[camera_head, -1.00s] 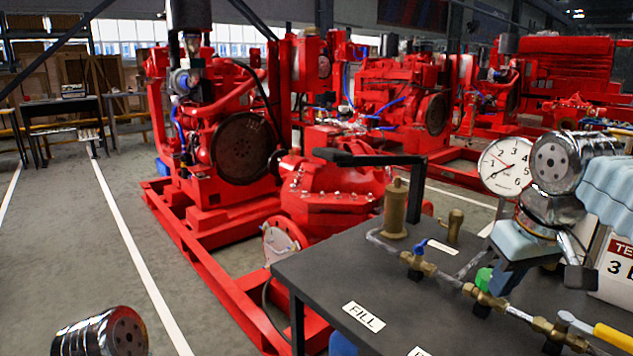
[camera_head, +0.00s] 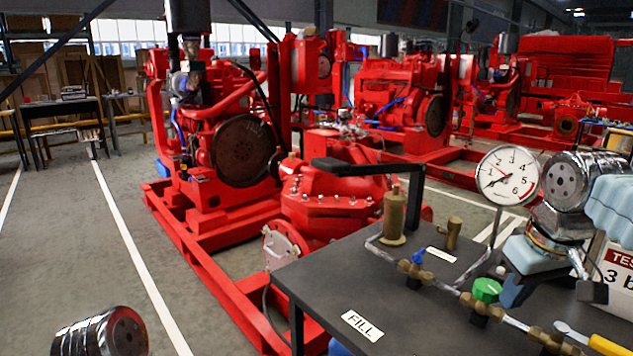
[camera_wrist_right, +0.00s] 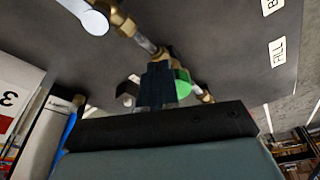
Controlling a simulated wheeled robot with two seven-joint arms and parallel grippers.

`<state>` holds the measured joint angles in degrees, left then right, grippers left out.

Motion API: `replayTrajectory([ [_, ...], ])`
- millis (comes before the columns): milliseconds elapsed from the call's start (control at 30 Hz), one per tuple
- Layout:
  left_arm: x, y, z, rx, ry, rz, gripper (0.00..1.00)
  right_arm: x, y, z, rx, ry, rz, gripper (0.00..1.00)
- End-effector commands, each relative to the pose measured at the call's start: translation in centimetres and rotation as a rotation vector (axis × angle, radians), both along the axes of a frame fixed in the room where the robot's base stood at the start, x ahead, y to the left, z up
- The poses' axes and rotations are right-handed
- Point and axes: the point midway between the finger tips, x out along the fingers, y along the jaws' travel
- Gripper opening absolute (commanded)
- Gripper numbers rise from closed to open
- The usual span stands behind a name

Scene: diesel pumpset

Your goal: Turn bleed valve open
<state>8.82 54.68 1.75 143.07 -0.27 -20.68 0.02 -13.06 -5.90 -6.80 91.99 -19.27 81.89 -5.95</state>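A brass pipe run with several small valves lies along the dark table. One valve has a blue handle (camera_head: 418,257), one a round green handle (camera_head: 487,290), and one a yellow lever (camera_head: 608,346) at the right edge. The frames do not show which is the bleed valve; its label is cut off in the wrist view (camera_wrist_right: 270,5). In the right wrist view the green handle (camera_wrist_right: 182,82) shows partly behind a dark finger. My left gripper is out of view.
A pressure gauge (camera_head: 508,175) stands close to my right wrist. A brass cylinder (camera_head: 394,215) and a smaller brass fitting (camera_head: 453,233) stand on the table (camera_head: 330,270). A FILL label (camera_head: 362,325) lies near its front. A red pumpset (camera_head: 335,200) stands behind.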

Motion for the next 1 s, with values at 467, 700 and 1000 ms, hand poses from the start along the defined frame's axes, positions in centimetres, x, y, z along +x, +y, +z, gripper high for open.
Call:
replayTrajectory([
  [467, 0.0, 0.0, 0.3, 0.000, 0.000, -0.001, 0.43, 0.4, -0.1, 0.3, 0.002, -0.013, 0.001, 0.00],
  [700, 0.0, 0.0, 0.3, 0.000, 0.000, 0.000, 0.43, 0.2, -0.2, 0.4, 0.002, -0.015, 0.001, 0.00],
  [1000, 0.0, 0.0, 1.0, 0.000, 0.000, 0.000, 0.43, -0.3, -0.6, 1.4, 0.002, -0.011, 0.001, 0.00],
])
